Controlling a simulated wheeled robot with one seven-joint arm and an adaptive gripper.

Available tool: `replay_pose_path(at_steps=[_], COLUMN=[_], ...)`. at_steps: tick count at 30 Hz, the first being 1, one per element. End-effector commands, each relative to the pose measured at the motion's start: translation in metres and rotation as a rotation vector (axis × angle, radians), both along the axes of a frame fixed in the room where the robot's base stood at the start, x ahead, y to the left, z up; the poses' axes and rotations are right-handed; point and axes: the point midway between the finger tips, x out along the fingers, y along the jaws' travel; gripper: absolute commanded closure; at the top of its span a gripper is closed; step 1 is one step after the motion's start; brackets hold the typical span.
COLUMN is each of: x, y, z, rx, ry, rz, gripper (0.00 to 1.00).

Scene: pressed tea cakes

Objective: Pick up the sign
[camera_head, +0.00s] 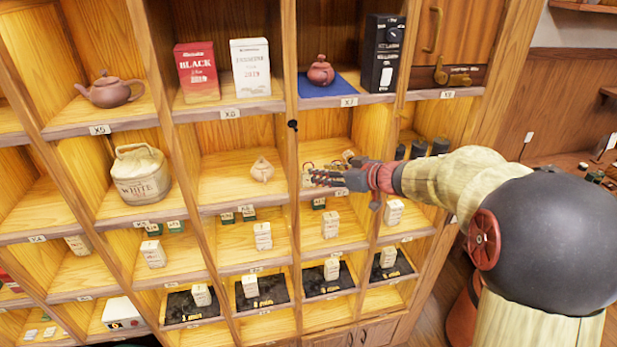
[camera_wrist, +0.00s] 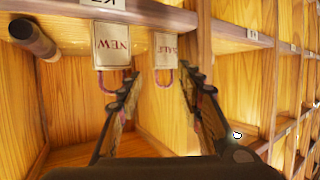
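Two small cream signs with pink loops show upside down in the wrist view: one reading NEW (camera_wrist: 111,46) and one apparently reading SALE (camera_wrist: 166,48). They are by the shelf board at the top of that view. My gripper (camera_wrist: 158,82) is open, with its two dark fingers apart and nothing held between them. The SALE sign shows beyond the gap, and the NEW sign is beyond the left fingertip. In the head view my gripper (camera_head: 313,177) reaches into a middle compartment, partly covering the small items there. I cannot tell whether a finger touches a sign.
Wooden shelf dividers stand on both sides of my gripper. A clay teapot (camera_head: 320,71) on a blue mat and a black box (camera_head: 382,52) sit above. Dark canisters (camera_head: 419,148) stand to the right, and a small pale item (camera_head: 262,170) to the left.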

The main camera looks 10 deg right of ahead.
Motion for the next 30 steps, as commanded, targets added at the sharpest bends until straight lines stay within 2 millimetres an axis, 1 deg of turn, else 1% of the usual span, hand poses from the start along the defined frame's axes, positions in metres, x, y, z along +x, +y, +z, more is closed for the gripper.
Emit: replay_pose_path(at_steps=[1, 6, 9, 15, 30], x=[0.006, 0.021, 0.025, 0.025, 0.025], y=[0.006, 0.015, 0.017, 0.016, 0.016], z=[-0.001, -0.009, -0.011, -0.012, -0.012], rx=[0.002, 0.001, 0.001, 0.000, 0.001], ry=[0.003, 0.002, 0.001, 0.000, 0.000], rz=[0.003, 0.001, 0.001, 0.000, 0.000], gripper=[0.64, 0.64, 0.64, 0.64, 0.92])
